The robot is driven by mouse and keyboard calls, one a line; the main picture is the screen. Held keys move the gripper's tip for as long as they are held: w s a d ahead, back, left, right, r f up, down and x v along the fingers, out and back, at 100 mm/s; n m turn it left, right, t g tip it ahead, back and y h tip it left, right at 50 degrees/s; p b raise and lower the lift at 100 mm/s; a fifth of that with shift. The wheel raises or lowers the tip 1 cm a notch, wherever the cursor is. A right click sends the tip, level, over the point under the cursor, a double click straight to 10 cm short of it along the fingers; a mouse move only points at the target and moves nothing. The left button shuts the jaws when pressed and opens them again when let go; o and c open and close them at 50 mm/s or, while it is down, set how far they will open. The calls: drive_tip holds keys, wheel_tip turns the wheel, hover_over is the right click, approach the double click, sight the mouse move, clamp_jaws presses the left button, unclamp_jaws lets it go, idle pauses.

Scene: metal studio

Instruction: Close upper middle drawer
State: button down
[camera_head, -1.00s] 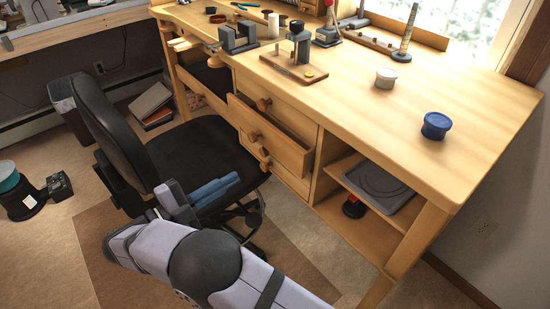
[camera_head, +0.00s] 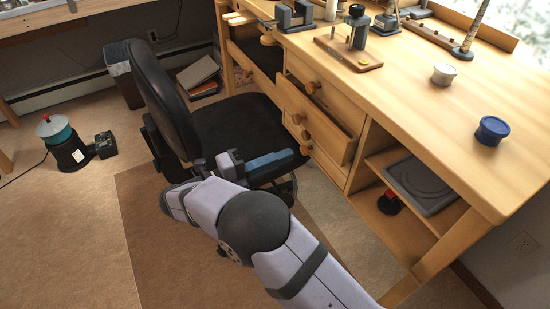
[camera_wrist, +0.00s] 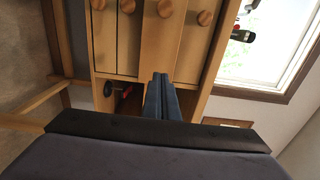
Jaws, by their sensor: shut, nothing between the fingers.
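The upper middle drawer (camera_head: 325,128) of the wooden workbench is pulled out, and its open top shows in the head view. Its round wooden knob (camera_head: 298,118) is on the front. My gripper (camera_head: 298,156), with blue fingers pressed together, is below and in front of the drawer, apart from its front as far as I can tell. In the wrist view, my shut fingers (camera_wrist: 162,80) point toward the drawer fronts, with a row of knobs beyond, including one (camera_wrist: 165,8) almost straight ahead. Nothing shows between the fingers.
A black office chair (camera_head: 235,125) stands left of the drawers, its seat close beside my gripper. The open shelf (camera_head: 390,160) lies right of the drawers.

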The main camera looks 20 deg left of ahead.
sight(328, 138)
drive_tip(key=x, duration=1)
drive_tip(key=shift+w+d+p, duration=0.2)
drive_tip(key=shift+d+p, duration=0.05)
drive_tip(key=shift+p, duration=0.15)
drive_tip(key=x, duration=0.4)
drive_tip(key=shift+w+d+f+b, duration=0.1)
drive_tip(key=shift+w+d+b, duration=0.05)
drive_tip(key=shift+b, duration=0.25)
drive_tip(key=shift+a, duration=0.35)
drive_tip(key=b+v, duration=0.1)
drive_tip(key=v, duration=1.3)
drive_tip(key=shift+d, duration=0.15)
